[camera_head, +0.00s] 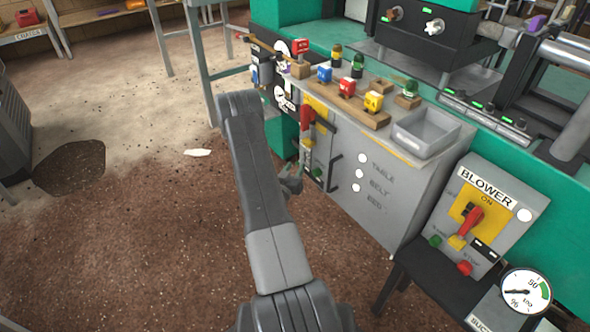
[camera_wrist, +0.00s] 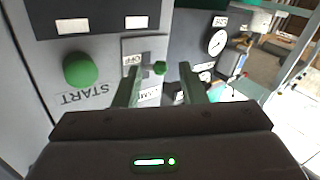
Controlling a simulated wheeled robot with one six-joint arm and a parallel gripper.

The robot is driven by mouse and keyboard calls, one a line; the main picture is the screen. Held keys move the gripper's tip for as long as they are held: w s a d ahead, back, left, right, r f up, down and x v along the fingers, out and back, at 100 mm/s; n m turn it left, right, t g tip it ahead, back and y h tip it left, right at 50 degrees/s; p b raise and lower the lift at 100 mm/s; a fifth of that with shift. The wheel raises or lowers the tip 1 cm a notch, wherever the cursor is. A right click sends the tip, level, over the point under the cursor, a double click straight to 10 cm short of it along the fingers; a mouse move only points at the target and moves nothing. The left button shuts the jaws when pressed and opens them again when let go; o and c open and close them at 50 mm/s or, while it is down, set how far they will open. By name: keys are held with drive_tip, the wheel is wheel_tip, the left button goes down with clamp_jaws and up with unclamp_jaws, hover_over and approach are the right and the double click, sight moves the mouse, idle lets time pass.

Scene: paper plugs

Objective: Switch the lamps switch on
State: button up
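In the wrist view a small switch with a green-tipped lever (camera_wrist: 160,68) sits on a grey plate marked OFF (camera_wrist: 131,60). A lower label on the plate is partly hidden by a finger. The lever points to the right in the picture, and its tip shows between my fingertips. My gripper (camera_wrist: 161,70) is open with nothing held; I cannot tell whether a finger touches the lever. In the head view my gripper (camera_head: 292,182) is mostly hidden by my arm, low beside the grey cabinet (camera_head: 395,205). I cannot clearly pick out the switch there.
A green START button (camera_wrist: 81,69) is left of the switch. A red handle (camera_head: 307,116) is above my gripper on the cabinet. The cabinet top carries coloured plugs and a grey tray (camera_head: 426,132). A blower box (camera_head: 480,215) stands at right. The floor at left is mostly clear.

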drive_tip(key=shift+w+d, duration=0.15)
drive_tip(key=shift+w, duration=0.3)
clamp_jaws()
